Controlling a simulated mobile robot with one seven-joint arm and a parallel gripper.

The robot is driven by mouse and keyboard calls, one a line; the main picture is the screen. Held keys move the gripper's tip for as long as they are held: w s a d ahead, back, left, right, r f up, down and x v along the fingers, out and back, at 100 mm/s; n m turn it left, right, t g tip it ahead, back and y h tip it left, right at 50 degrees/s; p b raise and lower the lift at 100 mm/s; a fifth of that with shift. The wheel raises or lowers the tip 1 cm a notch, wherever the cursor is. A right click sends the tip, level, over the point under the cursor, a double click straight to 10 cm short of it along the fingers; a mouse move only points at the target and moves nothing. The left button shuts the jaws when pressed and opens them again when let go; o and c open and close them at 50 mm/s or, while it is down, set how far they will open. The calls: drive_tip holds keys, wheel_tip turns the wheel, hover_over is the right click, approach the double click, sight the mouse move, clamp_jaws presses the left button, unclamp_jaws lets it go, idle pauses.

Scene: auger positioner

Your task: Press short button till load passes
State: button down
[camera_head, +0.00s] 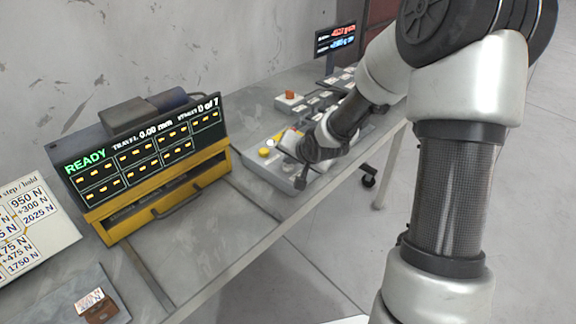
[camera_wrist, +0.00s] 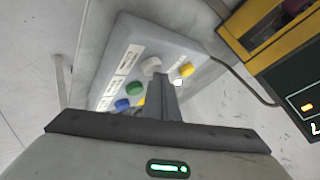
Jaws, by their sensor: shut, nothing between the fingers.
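A grey control box (camera_head: 262,170) sits on the table and also shows in the wrist view (camera_wrist: 180,43). In the wrist view it carries a white button (camera_wrist: 151,66), a yellow button (camera_wrist: 186,69), a green button (camera_wrist: 133,88), a blue button (camera_wrist: 122,104) and another yellow one (camera_wrist: 140,101) partly hidden by my gripper. Its white labels are too small to read, so I cannot tell which button is the short one. My gripper (camera_wrist: 169,82) is shut and empty over the box, its tips near the white and right yellow buttons; contact is unclear. It also shows in the head view (camera_head: 301,180).
A yellow-framed machine (camera_head: 160,205) has a display (camera_head: 135,150) with READY, travel 0.00 mm and 0 of 7. A load chart (camera_head: 30,225) stands left. A brown item (camera_head: 100,311) lies front left. A small display (camera_head: 336,40) and more controls are behind.

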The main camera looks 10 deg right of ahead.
sight(290, 168)
drive_tip(key=shift+f, duration=0.2)
idle(0.3)
drive_tip(key=shift+r+p, duration=0.5)
drive_tip(key=shift+r, duration=0.25)
wheel_tip(290, 168, up, 6)
drive_tip(key=p, duration=0.5)
drive_tip(key=shift+p, duration=0.3)
idle(1.1)
